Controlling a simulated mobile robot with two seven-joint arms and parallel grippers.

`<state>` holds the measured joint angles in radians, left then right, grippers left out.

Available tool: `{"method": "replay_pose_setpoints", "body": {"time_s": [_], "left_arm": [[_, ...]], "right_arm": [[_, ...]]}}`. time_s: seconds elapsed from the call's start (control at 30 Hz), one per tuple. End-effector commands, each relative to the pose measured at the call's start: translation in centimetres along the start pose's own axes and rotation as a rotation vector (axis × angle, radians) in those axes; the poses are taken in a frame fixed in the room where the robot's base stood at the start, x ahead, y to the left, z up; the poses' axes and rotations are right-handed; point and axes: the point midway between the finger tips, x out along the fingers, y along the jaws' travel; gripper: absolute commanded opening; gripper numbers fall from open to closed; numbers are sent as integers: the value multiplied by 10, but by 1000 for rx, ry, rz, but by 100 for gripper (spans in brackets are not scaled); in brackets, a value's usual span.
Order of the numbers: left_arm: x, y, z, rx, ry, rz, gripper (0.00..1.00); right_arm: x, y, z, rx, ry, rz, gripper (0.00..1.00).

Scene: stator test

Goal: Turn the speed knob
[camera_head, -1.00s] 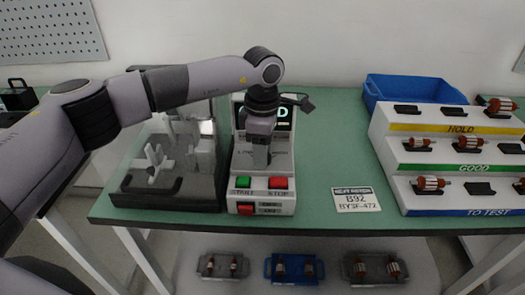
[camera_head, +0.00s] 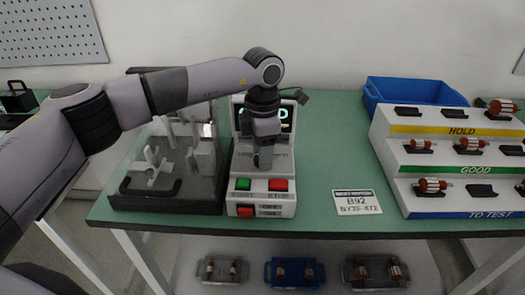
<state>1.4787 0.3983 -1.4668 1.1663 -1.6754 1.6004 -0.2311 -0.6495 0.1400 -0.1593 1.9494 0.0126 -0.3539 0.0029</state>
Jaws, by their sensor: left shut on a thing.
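The control box (camera_head: 237,178) stands on the green bench. It has a green START button (camera_head: 243,184), a red STOP button (camera_head: 278,185), a red switch (camera_head: 245,211) low on its front, and a dark display (camera_head: 286,115) with partly covered bright characters. My left gripper (camera_head: 264,163) points down over the middle of the box panel, behind the buttons. It is shut on the speed knob, which the fingers hide. How far the knob is turned cannot be seen. My right gripper is not in view.
A clear-walled test fixture (camera_head: 186,190) stands left of the box. A label card (camera_head: 357,202) lies to its right. A stepped rack (camera_head: 415,160) with several rotors and a blue bin (camera_head: 418,90) stand at the right.

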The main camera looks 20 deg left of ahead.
Motion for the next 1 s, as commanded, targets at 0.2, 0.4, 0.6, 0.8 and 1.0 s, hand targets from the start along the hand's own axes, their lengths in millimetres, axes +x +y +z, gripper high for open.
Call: {"method": "replay_pose_setpoints", "body": {"time_s": [0.2, 0.4, 0.6, 0.8, 1.0], "left_arm": [[-1, 1, 1, -4, -3, 2, 14], [-1, 0, 0, -2, -2, 1, 70], [-1, 0, 0, -1, -2, 1, 70], [-22, 1, 1, -1, -5, 4, 70], [-55, 1, 1, -2, -4, 4, 70]], "right_arm": [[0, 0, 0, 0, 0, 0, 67], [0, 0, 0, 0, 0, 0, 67], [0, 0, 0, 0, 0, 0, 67], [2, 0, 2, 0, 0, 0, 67], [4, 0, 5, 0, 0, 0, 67]]}}
